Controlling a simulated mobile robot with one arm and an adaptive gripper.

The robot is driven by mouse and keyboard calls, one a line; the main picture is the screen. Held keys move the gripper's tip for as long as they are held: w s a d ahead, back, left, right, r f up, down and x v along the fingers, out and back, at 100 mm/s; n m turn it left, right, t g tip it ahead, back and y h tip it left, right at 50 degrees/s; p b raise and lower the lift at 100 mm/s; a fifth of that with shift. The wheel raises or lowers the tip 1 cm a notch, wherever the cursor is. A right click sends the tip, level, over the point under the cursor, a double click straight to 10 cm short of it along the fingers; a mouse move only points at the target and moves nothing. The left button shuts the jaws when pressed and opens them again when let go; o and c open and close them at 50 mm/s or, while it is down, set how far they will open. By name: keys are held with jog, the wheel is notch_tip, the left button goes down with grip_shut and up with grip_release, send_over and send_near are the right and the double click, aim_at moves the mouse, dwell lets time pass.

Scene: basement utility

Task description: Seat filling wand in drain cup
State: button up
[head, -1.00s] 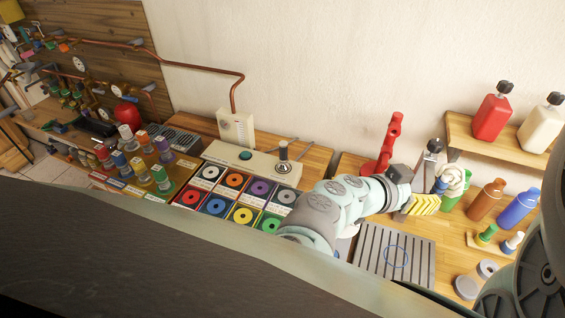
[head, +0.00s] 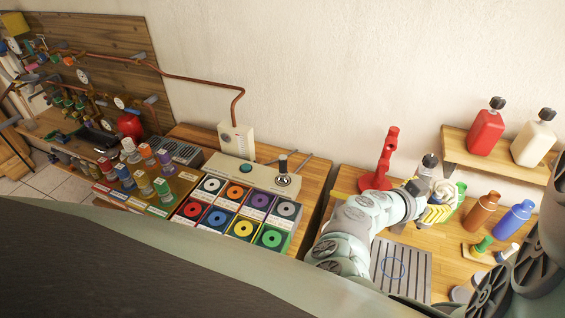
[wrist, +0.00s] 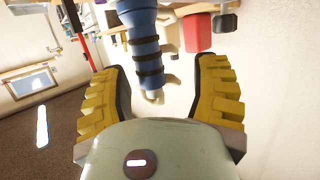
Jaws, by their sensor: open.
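The filling wand appears to be the blue cylinder with black bands and a pale hooked end (wrist: 145,45) in the wrist view. It lies between the two yellow-padded fingers of my gripper (wrist: 163,72), with a gap on both sides. The gripper is open. In the head view the yellow fingers of my gripper (head: 438,213) are beside a dark-topped upright part (head: 428,164) and a white coiled hose (head: 446,190). A green edge shows by the hose, mostly hidden; I cannot tell if it is the drain cup.
A red stand (head: 380,160) rises behind my arm. A slotted grey tray (head: 416,280) lies in front. Brown (head: 481,212) and blue (head: 514,220) bottles stand to the right. A wall shelf (head: 453,155) holds red and cream bottles.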

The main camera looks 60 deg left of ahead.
jog(key=shift+w+a+r+p, duration=0.15)
jog(key=shift+w+r+p, duration=0.1)
jog(key=shift+p, duration=0.15)
jog(key=shift+w+d+f+p, duration=0.3)
jog(key=shift+d+p, duration=0.1)
jog(key=shift+p, duration=0.2)
jog(key=shift+w+d+f, duration=0.15)
jog(key=shift+d+f, duration=0.15)
jog(key=shift+o, duration=0.4)
grip_shut()
